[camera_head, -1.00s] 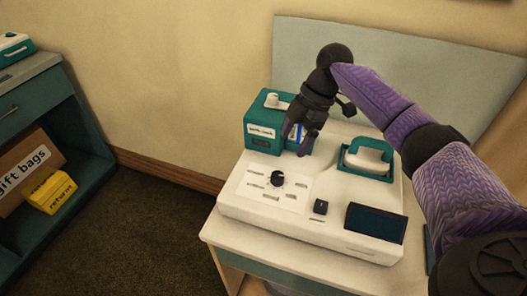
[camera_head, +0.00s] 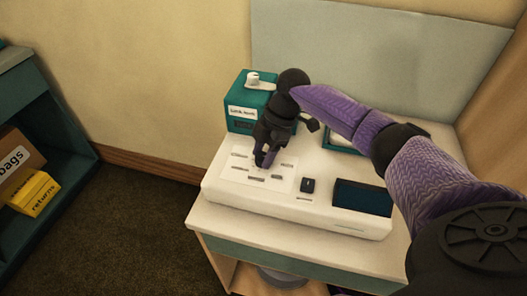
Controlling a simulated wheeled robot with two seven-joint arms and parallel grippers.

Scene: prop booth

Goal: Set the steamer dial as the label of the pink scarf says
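The white steamer unit (camera_head: 285,212) stands on a small table against the wall. Its pale dial panel (camera_head: 240,180) carries several small labels too small to read. My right gripper (camera_head: 265,160) points down over this panel at the place of the black dial. The gripper hides the dial, so neither its pointer nor any contact with the fingers can be made out. The gap between the fingers is too unclear to judge. The pink scarf and its label are not in view. My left gripper is not in view.
A teal box (camera_head: 237,125) with a white knob stands behind the panel. A black switch (camera_head: 308,185) and dark screen (camera_head: 362,198) lie to the right. My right arm partly covers a teal-framed holder (camera_head: 333,141). A shelf with a yellow "returns" box (camera_head: 34,195) is at left.

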